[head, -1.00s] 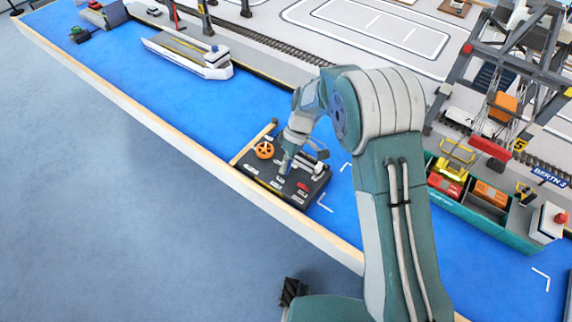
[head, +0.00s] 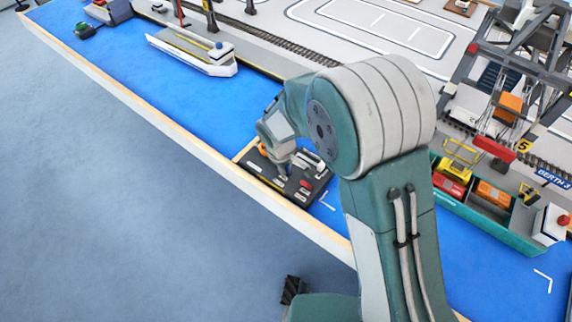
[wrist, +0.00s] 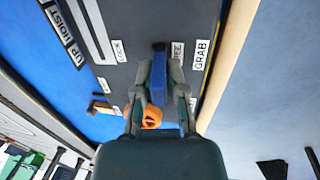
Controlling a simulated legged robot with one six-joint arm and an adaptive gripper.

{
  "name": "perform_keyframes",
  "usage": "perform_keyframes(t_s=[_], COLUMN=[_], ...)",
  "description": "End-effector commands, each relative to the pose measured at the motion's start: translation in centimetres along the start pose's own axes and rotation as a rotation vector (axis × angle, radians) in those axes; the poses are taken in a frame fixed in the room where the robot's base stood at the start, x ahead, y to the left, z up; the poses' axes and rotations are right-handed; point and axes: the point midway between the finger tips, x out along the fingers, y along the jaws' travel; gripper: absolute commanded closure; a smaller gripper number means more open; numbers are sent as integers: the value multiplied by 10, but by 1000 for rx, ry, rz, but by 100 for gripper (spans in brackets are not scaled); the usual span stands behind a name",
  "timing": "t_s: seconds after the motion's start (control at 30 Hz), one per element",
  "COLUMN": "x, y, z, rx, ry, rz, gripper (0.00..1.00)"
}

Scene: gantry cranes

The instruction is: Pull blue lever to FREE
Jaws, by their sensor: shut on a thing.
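The blue lever (wrist: 158,80) shows in the wrist view between the two fingers of my gripper (wrist: 159,88), which is shut on it. The lever stands on a dark control panel (head: 308,187), beside white labels reading LOCK (wrist: 118,50) and, partly hidden, what looks like FREE (wrist: 177,54). Its dark tip or base lies between these labels. An orange wheel (wrist: 152,117) shows behind the fingers in the wrist view.
The panel sits on the blue table near its wooden front edge (head: 215,173). A green barge (head: 480,215) with containers and a gantry crane (head: 500,100) stand at the right. A white boat (head: 190,50) is at the back left.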

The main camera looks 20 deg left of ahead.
Motion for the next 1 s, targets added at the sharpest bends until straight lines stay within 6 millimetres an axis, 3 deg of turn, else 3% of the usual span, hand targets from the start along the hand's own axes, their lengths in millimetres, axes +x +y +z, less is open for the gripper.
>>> perform_keyframes(t_s=[0.5, 1.0], x=[3, 4], y=[-10, -11], z=[1, 2], rx=[-5, -2], ry=[-6, -7], rz=[252, 325], gripper=[100, 100])
